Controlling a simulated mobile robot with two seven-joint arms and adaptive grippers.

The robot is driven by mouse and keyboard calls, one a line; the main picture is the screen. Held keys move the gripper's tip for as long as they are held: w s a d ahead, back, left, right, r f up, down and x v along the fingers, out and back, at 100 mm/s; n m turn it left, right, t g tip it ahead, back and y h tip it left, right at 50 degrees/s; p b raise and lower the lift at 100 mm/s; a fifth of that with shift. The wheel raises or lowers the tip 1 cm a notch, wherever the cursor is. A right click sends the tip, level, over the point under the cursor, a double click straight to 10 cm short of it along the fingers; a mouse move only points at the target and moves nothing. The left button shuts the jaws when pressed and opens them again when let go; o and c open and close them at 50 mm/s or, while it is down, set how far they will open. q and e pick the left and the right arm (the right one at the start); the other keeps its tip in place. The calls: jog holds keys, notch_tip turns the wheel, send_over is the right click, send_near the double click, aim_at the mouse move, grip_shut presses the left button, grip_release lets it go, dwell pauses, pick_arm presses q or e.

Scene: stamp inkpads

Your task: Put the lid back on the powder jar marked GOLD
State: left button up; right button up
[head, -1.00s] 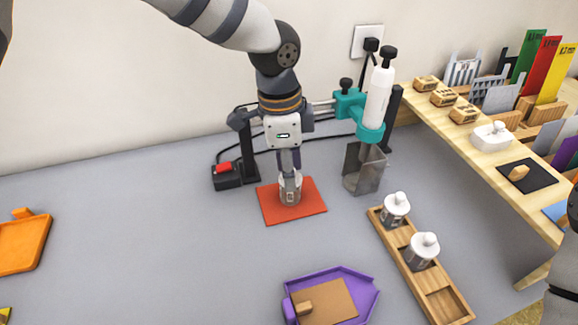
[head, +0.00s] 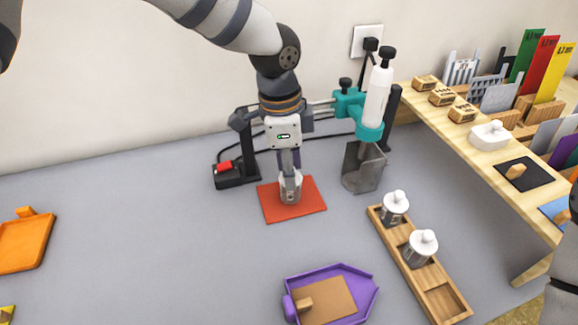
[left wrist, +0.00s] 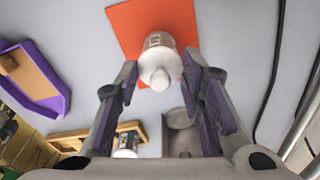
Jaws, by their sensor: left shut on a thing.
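A small clear jar (head: 290,192) stands on the red mat (head: 315,207); any marking on it is too small to read. My left gripper (head: 289,171) points straight down over it. In the left wrist view, a round white lid (left wrist: 160,72) with a knob sits over the mouth of the jar (left wrist: 160,40), between my two fingers (left wrist: 160,76). The gripper is shut on the lid. I cannot tell whether the lid is fully seated.
Two jars with white lids (head: 395,205) (head: 421,246) stand in a wooden rack (head: 441,302) with an empty front slot. A purple tray (head: 364,288) lies in front. A teal-clamped dispenser (head: 370,130) stands close behind on the right.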

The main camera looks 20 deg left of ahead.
pick_arm(q)
jog(key=o, duration=1.3)
jog(key=shift+r+p, duration=0.55)
jog(key=shift+r, duration=2.95)
pick_arm(e)
jog(key=shift+w+r+t, duration=0.4)
jog(key=shift+w+r, duration=0.5)
jog(key=shift+w, duration=0.05)
pick_arm(q)
grip_shut()
